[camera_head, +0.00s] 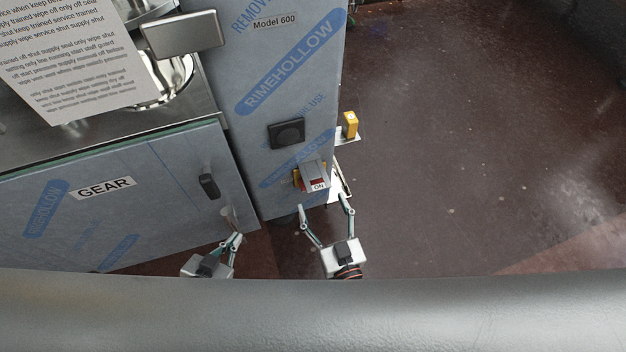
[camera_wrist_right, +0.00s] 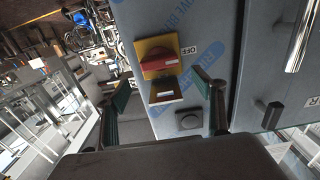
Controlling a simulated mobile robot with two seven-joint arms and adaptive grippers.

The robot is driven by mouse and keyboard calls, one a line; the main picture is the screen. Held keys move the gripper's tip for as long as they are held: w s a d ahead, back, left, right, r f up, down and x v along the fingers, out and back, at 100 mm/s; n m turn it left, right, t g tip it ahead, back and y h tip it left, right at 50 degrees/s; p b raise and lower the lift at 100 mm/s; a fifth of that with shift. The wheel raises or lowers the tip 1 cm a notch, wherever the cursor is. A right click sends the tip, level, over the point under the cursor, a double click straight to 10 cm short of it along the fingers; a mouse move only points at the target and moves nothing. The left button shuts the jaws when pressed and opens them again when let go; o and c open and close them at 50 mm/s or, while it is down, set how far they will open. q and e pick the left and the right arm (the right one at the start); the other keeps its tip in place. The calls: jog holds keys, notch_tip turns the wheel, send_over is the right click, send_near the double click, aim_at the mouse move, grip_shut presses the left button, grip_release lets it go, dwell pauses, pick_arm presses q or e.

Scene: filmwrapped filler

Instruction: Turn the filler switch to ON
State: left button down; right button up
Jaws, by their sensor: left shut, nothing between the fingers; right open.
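The filler switch is a red knob on a yellow plate (camera_wrist_right: 158,61), low on the film-wrapped cabinet. In the right wrist view the knob's long side runs across the picture, one end towards the OFF label (camera_wrist_right: 187,50). In the head view a grey flap (camera_head: 313,168) partly covers the switch, and an ON label (camera_head: 319,186) shows at it. My right gripper (camera_head: 325,204) is open and empty just in front of the switch, apart from it, with its fingers to either side. My left gripper (camera_head: 232,228) is shut and empty in front of the GEAR panel.
A black square button (camera_head: 286,133) sits on the cabinet near the switch. A yellow block (camera_head: 349,124) stands out from the cabinet's right side. The GEAR panel has a black handle (camera_head: 209,185). The floor to the right is clear.

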aim_at(313, 183)
jog(key=x, duration=0.6)
jog(key=shift+w+a, duration=0.1)
jog(key=shift+w, duration=0.1)
jog(key=c, duration=1.1)
